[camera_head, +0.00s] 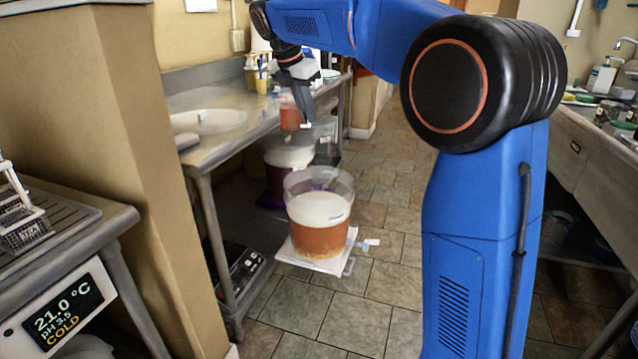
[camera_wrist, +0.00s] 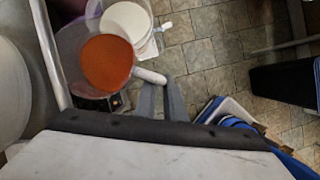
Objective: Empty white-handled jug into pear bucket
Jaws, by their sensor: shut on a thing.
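My gripper (camera_wrist: 160,92) is shut on the white handle (camera_wrist: 150,76) of a clear jug (camera_wrist: 107,62) that holds orange-red liquid. In the head view the jug (camera_head: 291,113) hangs in the air beside the counter edge, looking about upright, above and a little left of the front bucket. That clear bucket (camera_head: 320,238) holds amber liquid under white foam; its foam also shows in the wrist view (camera_wrist: 128,20), partly behind the jug. A darker red-purple bucket (camera_head: 285,170) stands behind it. No label reading pear is legible on either bucket.
The front bucket stands on a white board (camera_head: 310,258) with a small white tap at its right. A steel counter (camera_head: 225,100) with a basin runs along the left. A black scale-like device (camera_head: 243,268) sits under it. The tiled floor (camera_head: 375,270) to the right is clear.

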